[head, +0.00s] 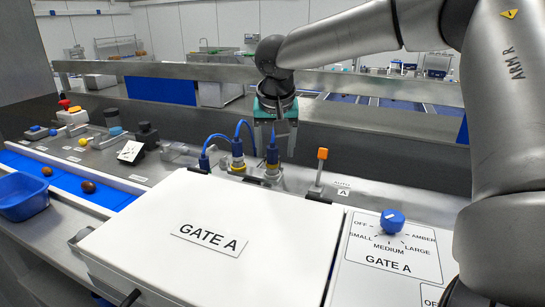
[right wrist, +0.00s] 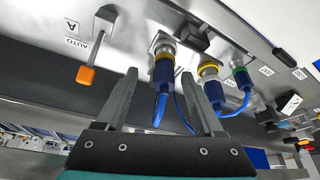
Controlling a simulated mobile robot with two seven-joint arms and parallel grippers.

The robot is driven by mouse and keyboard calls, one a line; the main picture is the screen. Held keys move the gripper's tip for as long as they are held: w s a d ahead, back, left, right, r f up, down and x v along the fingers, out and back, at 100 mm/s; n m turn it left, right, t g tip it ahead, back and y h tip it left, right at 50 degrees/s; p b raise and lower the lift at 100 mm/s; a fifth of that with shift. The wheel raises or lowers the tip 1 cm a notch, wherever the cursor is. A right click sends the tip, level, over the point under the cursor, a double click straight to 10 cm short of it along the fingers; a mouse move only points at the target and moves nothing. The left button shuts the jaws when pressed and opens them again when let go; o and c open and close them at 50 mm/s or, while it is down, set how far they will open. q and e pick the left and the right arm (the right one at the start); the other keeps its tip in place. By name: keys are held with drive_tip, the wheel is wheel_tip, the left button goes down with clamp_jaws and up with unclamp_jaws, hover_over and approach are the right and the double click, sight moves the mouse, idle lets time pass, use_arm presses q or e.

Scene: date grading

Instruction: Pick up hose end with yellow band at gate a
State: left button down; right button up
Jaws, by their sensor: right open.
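A blue hose end with a yellow band (right wrist: 163,68) sits in a metal socket in the right wrist view. In the head view it stands upright (head: 272,156) behind the white Gate A box. My right gripper (head: 275,146) points down over it, fingers open. In the right wrist view the fingers (right wrist: 160,80) are spread on either side of the hose end, with gaps; I cannot tell contact depth. A second hose end with a yellow band (head: 238,150) stands to its left, also in the right wrist view (right wrist: 210,75). My left gripper is not in view.
A third hose end with a green band (right wrist: 241,76) is beyond the second. An orange-tipped lever (head: 320,160) stands right of the hoses. The white Gate A box (head: 250,255) and a blue knob (head: 392,222) are in front. A steel rail (head: 200,71) runs behind.

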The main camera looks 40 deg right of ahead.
sight(272, 157)
drive_tip(key=x, duration=0.3)
drive_tip(key=shift+w+p, duration=0.3)
drive_tip(key=shift+w, duration=0.1)
drive_tip(key=shift+w+d+f, duration=0.1)
drive_tip(key=shift+w+f, duration=0.1)
drive_tip(key=shift+f, duration=0.35)
clamp_jaws()
